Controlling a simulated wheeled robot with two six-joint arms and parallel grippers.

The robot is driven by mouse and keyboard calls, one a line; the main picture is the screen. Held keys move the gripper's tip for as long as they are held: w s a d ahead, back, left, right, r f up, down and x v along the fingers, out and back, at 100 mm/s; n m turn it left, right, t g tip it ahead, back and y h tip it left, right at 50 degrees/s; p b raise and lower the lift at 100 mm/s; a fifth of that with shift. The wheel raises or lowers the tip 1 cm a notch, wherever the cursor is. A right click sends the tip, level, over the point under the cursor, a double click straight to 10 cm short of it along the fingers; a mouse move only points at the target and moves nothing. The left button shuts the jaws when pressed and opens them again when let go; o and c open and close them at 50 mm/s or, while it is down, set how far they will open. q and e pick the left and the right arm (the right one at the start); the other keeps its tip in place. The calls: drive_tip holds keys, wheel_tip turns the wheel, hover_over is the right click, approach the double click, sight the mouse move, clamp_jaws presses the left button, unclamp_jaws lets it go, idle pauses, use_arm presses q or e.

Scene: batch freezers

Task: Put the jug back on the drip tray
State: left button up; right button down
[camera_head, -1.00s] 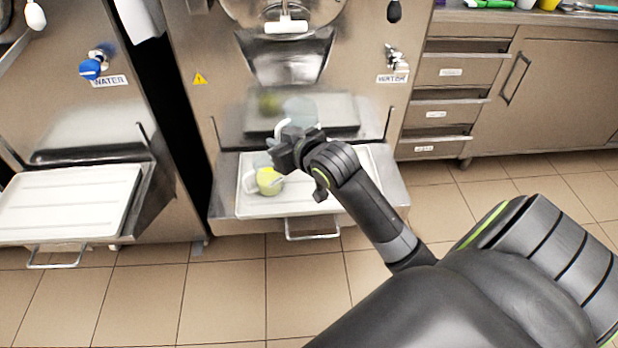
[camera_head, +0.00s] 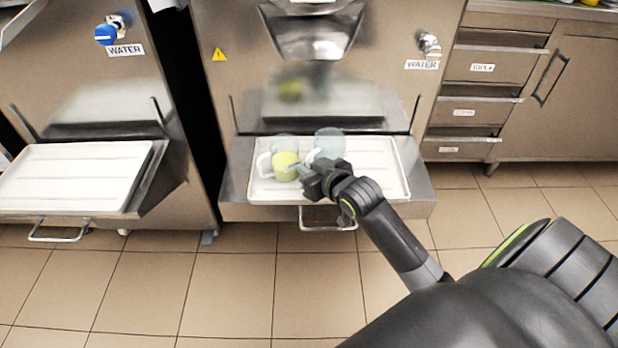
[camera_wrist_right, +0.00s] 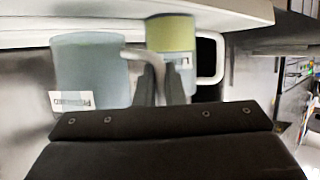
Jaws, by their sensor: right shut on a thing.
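My right gripper (camera_head: 314,172) is shut on the handle of a translucent blue-grey jug (camera_head: 330,142). In the right wrist view this jug (camera_wrist_right: 90,75) shows a white label, and its handle runs between the fingers (camera_wrist_right: 160,82). The jug is over the right freezer's white drip tray (camera_head: 370,184), near its middle; I cannot tell whether it touches the tray. A second clear jug with yellow-green contents (camera_head: 285,165) is on the tray's left part, close beside the held one. It also shows in the right wrist view (camera_wrist_right: 172,45). My left gripper is out of view.
The freezer front (camera_head: 250,85) rises behind the tray. A metal handle (camera_head: 328,222) hangs below the tray's front. Another freezer with an empty white tray (camera_head: 75,180) stands left. Drawers (camera_head: 470,110) are at right. The tray's right part looks clear.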

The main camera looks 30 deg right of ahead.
wheel_tip(320, 180, down, 2)
drive_tip(key=shift+f+b, duration=0.25)
drive_tip(key=shift+b, duration=0.05)
drive_tip(key=shift+r, duration=0.1)
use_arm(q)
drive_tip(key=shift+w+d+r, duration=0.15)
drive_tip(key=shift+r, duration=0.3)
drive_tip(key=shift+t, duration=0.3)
use_arm(e)
drive_tip(key=c, duration=1.5)
unclamp_jaws()
